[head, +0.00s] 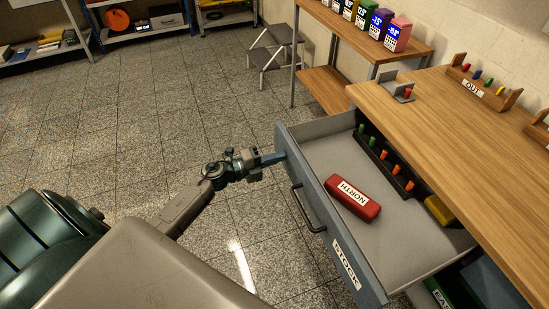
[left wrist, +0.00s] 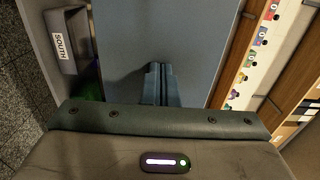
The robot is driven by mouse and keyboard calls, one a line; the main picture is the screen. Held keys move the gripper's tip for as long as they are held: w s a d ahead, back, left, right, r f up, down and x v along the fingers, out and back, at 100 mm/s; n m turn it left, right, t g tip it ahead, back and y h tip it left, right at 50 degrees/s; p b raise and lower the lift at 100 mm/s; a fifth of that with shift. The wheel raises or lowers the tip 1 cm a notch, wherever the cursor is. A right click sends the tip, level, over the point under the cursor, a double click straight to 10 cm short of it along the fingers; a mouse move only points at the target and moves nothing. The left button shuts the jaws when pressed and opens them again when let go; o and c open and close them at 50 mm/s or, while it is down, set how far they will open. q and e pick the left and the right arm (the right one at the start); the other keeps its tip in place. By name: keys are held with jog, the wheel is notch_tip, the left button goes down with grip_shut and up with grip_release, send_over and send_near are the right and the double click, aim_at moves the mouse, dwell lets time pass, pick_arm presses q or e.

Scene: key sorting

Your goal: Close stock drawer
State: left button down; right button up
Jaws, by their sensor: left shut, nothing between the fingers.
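The stock drawer (head: 338,246) stands open from the wooden-topped bench, its blue-grey front labelled STOCK and fitted with a dark bar handle (head: 303,209). Inside lie a red case (head: 352,199) labelled NORTH, a black rack (head: 378,152) of several green and orange-red keys, and a yellow block (head: 439,210). My left gripper (head: 279,157) is shut and empty at the far end of the drawer front, beyond the handle. In the left wrist view its closed fingers (left wrist: 158,75) point at a flat blue-grey panel (left wrist: 165,30); whether they touch it I cannot tell. My right gripper is out of view.
The bench top (head: 450,120) carries a rack (head: 482,83) labelled OUT with small coloured pieces. A wooden shelf (head: 345,30) holds several coloured boxes. A step stool (head: 273,47) stands behind. The tiled floor left of the drawer is clear. A grey container (left wrist: 66,40) labelled SOUTH shows in the left wrist view.

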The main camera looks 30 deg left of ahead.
pick_arm(q)
jog(key=x, duration=0.4)
jog(key=p+x, duration=0.1)
jog(key=x, duration=0.4)
jog(key=shift+r, duration=0.2)
jog(key=x, duration=0.7)
jog(key=b+x, duration=0.1)
jog(key=x, duration=0.5)
jog(key=shift+w+d+f+b, duration=0.1)
jog(key=shift+d+f+b, duration=0.1)
jog(key=shift+b, duration=0.1)
jog(key=b+x, duration=0.2)
jog(key=x, duration=0.4)
jog(key=shift+w+d, duration=0.2)
jog(key=shift+w, duration=0.05)
jog(key=shift+w+d, duration=0.1)
jog(key=shift+w, duration=0.05)
jog(key=shift+r, duration=0.3)
jog(key=shift+w+r, duration=0.1)
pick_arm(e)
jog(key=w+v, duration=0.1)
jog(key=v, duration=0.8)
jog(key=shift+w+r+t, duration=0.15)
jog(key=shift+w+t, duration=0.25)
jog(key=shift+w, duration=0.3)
